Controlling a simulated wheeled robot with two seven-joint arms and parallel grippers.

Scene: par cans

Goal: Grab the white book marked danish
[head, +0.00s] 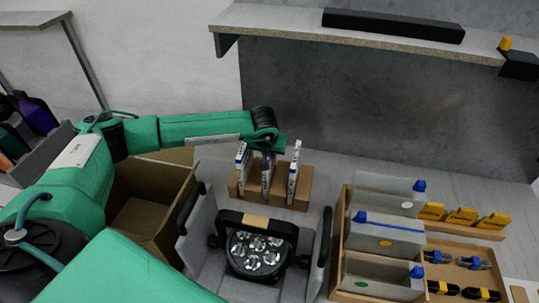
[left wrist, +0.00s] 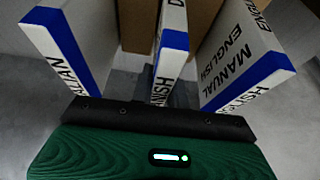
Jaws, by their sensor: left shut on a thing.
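Three white books with blue edges stand upright in a brown cardboard holder (head: 302,190): a left book (head: 241,163), a middle book (head: 266,177) and a right book (head: 293,172). In the left wrist view the middle book (left wrist: 172,62) shows "D" and "NISH", partly hidden, which fits danish. The right one (left wrist: 240,55) reads "MANUAL ENGLISH"; the left one (left wrist: 75,45) ends in "IAN". My left gripper (head: 267,153) reaches down from above and is shut on the middle book, between the other two. Its fingertips are mostly hidden. My right gripper is not in view.
An open cardboard box (head: 150,205) stands left of the holder. A stage light (head: 258,253) in a grey case stands in front. A wooden tray (head: 343,240) with clear boxes and yellow-handled parts is at right. A shelf (head: 290,25) overhangs behind.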

